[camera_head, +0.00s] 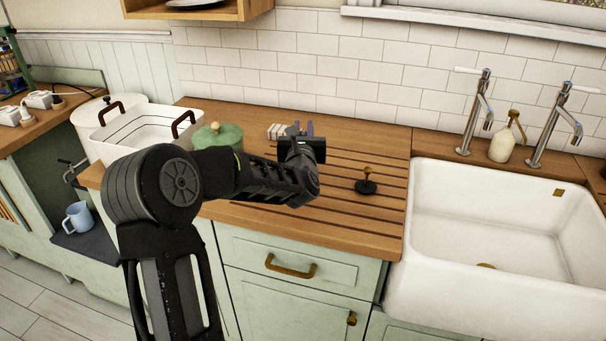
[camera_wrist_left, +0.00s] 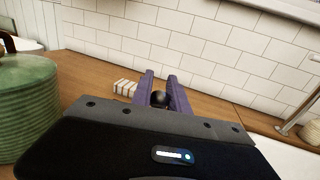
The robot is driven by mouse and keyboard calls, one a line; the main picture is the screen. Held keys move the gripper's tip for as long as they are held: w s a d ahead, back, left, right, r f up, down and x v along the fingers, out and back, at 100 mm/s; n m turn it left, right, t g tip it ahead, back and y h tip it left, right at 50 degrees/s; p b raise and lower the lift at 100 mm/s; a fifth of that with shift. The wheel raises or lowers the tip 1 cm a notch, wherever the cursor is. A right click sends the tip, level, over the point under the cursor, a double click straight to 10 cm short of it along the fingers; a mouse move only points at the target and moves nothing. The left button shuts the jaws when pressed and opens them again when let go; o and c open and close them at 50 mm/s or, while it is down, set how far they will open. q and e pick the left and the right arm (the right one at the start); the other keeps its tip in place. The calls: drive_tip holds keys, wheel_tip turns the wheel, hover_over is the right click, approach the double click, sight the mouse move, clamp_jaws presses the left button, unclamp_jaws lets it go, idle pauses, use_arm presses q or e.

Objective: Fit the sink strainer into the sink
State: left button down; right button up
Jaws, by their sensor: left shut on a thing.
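My left gripper (camera_head: 303,130) is over the wooden counter, left of the sink, with its fingers pointing toward the tiled wall. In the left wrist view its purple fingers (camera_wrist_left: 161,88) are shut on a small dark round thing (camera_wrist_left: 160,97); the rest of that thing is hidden. A small black disc with a brass-coloured knob (camera_head: 366,186) stands upright on the grooved counter, apart from the gripper; it looks like a strainer or stopper. The white sink (camera_head: 440,200) is at the right, with a brass-coloured drain (camera_head: 487,266) partly visible at its bottom. My right gripper is not in view.
A green lidded pot (camera_head: 222,137) and a white bin with brown handles (camera_head: 140,132) stand at the counter's left. Small pale blocks (camera_head: 277,131) lie near the wall. Two taps (camera_head: 478,112) and a soap bottle (camera_head: 502,148) stand behind the sink. The grooved counter is mostly clear.

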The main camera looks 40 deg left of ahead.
use_arm(q)
wheel_tip(320, 180, down, 6)
drive_tip(key=shift+r+p, duration=0.25)
drive_tip(key=shift+p, duration=0.1)
drive_tip(key=shift+f, duration=0.1)
wheel_tip(320, 180, down, 3)
drive_tip(key=shift+p, duration=0.35)
drive_tip(key=shift+f, duration=0.35)
drive_tip(key=shift+f, duration=0.1)
drive_tip(key=c, duration=1.3)
unclamp_jaws()
